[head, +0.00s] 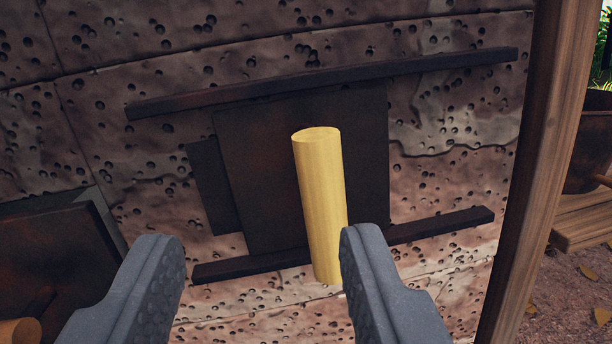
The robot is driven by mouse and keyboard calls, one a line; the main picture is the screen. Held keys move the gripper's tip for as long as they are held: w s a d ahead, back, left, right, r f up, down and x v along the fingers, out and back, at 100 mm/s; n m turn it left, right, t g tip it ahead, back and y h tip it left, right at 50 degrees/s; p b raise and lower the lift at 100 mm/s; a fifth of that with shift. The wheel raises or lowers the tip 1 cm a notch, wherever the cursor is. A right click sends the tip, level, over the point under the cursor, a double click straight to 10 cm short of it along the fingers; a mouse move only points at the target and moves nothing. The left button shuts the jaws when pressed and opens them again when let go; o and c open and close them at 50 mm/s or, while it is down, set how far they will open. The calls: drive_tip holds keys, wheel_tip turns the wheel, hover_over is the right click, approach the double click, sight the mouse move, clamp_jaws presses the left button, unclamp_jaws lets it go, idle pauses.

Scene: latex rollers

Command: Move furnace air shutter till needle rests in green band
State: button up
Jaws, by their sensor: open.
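The air shutter (255,170) is a dark, rusty plate between two dark rails on the pitted furnace wall. A pale yellow cylindrical handle (322,205) stands out from the plate. A darker strip (213,188), perhaps the opening, shows at the plate's left edge. My gripper (262,245) is open, its two grey fingers at the bottom of the picture. The handle is near the right finger, inside its tip in the picture; whether they touch I cannot tell. The needle and green band are not in view.
The upper rail (330,84) and lower rail (440,225) run across the wall. A dark framed door (60,245) is at the lower left. A wooden post (540,150) stands at the right, with a dark pot (588,145) beyond it.

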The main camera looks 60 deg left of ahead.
sight(323, 189)
drive_tip(key=w+a, duration=0.2)
drive_tip(key=w+a+f+t+h+b, duration=0.1)
drive_tip(key=w+a, duration=0.1)
drive_tip(key=a, duration=0.1)
drive_tip(key=w+a+h+b, duration=0.1)
drive_tip(key=w+a, duration=0.2)
drive_tip(key=shift+a+f, duration=0.1)
drive_tip(key=shift+f, duration=0.15)
idle(0.5)
clamp_jaws()
